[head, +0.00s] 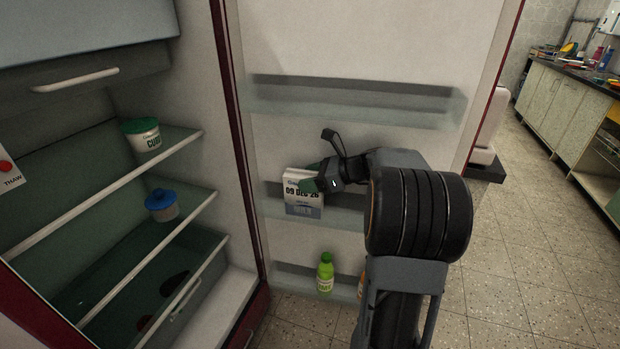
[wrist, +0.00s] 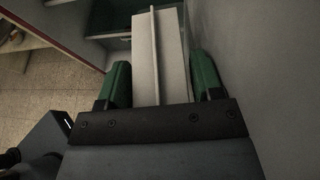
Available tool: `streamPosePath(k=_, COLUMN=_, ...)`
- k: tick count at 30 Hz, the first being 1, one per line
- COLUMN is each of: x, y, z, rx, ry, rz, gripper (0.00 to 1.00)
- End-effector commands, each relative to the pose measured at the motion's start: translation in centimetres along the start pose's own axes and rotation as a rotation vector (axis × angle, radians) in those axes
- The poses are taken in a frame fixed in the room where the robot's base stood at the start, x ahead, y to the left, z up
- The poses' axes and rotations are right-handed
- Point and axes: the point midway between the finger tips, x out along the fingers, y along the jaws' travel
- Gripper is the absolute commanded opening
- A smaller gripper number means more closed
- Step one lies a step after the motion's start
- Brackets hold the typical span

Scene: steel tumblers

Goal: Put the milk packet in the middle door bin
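The milk packet (head: 303,207) is a white carton with a printed date on its side. It stands upright at the left end of the middle door bin (head: 345,217), its lower part behind the bin's see-through front. My gripper (head: 308,180) reaches it from the right, at its upper part. In the wrist view the packet's pale top with a raised ridge (wrist: 160,60) lies between my two green fingers (wrist: 160,84). Whether the packet's base rests on the bin floor is hard to tell.
The upper door bin (head: 350,98) is empty. The lower bin holds a green bottle (head: 325,273) and an orange item partly hidden by my arm. Fridge shelves at left hold a tub (head: 142,135) and a blue-lidded jar (head: 161,205). The middle bin shows no other item.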

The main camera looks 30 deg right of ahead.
Motion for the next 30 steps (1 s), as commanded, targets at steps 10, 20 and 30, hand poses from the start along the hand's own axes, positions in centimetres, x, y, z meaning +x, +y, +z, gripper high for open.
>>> streamPosePath(k=10, x=0.0, y=0.0, z=0.0, rx=0.0, ry=0.0, rz=0.0, gripper=0.74)
streamPosePath(k=20, x=-3.6, y=-0.1, z=0.5, rx=0.001, ry=0.0, rz=-0.004, gripper=0.74)
streamPosePath(k=30, x=-7.3, y=0.0, z=0.4, rx=0.001, ry=0.0, rz=-0.002, gripper=0.74)
